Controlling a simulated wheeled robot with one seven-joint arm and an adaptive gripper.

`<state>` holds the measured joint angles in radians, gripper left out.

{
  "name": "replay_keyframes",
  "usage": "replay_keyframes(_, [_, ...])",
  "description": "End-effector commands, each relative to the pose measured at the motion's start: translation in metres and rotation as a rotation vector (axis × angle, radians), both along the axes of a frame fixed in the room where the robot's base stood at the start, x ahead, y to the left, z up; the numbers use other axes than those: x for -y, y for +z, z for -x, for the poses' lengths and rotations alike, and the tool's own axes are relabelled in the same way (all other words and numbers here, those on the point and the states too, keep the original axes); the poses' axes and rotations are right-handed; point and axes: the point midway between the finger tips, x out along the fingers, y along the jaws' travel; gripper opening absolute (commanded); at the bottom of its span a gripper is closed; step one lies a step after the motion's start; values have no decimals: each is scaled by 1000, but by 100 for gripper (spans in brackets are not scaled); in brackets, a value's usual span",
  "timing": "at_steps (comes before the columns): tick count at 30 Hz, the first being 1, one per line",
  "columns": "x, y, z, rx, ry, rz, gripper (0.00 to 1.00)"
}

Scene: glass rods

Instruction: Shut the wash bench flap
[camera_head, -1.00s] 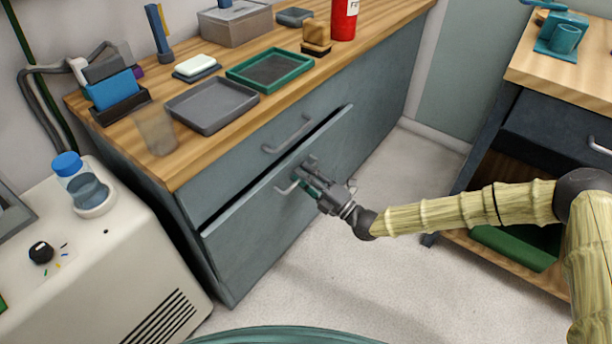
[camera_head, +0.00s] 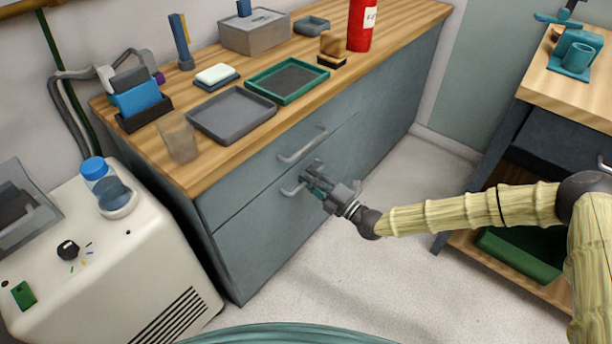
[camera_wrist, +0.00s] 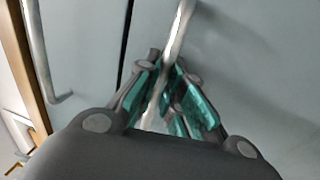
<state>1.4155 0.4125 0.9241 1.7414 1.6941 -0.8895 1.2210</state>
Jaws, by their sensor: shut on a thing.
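The wash bench flap (camera_head: 266,236) is the lower grey-blue front panel of the wooden-topped bench. It looks flush with the bench front, with only a thin seam along its top edge. My gripper (camera_head: 308,183) is at the flap's bar handle (camera_head: 290,191). In the wrist view the gripper (camera_wrist: 170,100) has its teal-padded fingers shut around the metal handle (camera_wrist: 179,28). Part of the handle is hidden by the fingers.
A drawer front with its own handle (camera_head: 302,146) is above the flap. On the bench top are a grey tray (camera_head: 232,136), a green-rimmed tray (camera_head: 262,90) and a clear cup (camera_head: 179,138). A white machine (camera_head: 130,262) stands at left. The floor (camera_head: 335,265) in front is clear.

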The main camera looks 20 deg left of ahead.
Motion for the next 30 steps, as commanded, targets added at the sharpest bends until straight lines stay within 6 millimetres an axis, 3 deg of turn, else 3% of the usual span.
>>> replay_keyframes(7, [-3, 3, -2, 3, 0, -3, 0])
replay_keyframes(9, [-3, 3, -2, 3, 0, -3, 19])
replay_keyframes(12, [-2, 2, -2, 2, 0, -2, 32])
replay_keyframes(25, [0, 1, -1, 2, -1, -1, 32])
replay_keyframes(30, [12, -2, 4, -1, -3, -2, 32])
